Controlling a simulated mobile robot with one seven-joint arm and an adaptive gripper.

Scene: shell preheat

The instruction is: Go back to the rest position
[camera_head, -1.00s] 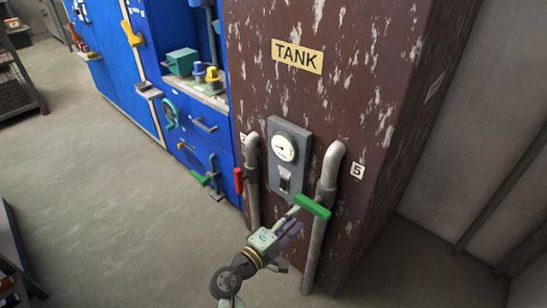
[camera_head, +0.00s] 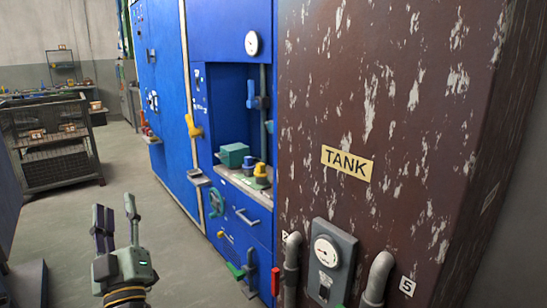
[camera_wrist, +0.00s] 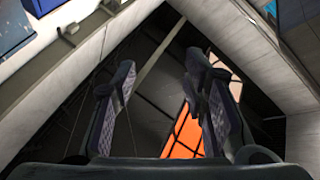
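My gripper (camera_head: 114,204) is raised at the lower left of the head view, pointing up. Its two fingers stand apart with nothing between them. The wrist view also shows the fingers (camera_wrist: 158,70) spread and empty, against a dark roof-like structure. The gripper is well clear of the brown tank (camera_head: 400,120) and the blue cabinet (camera_head: 165,100).
The tank carries a gauge panel (camera_head: 333,262) and a pipe (camera_head: 376,280) beside label 5. A red handle (camera_head: 275,282) is near the cabinet's lower edge. A wire cage (camera_head: 52,145) stands at the left. Floor (camera_head: 160,200) between is clear.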

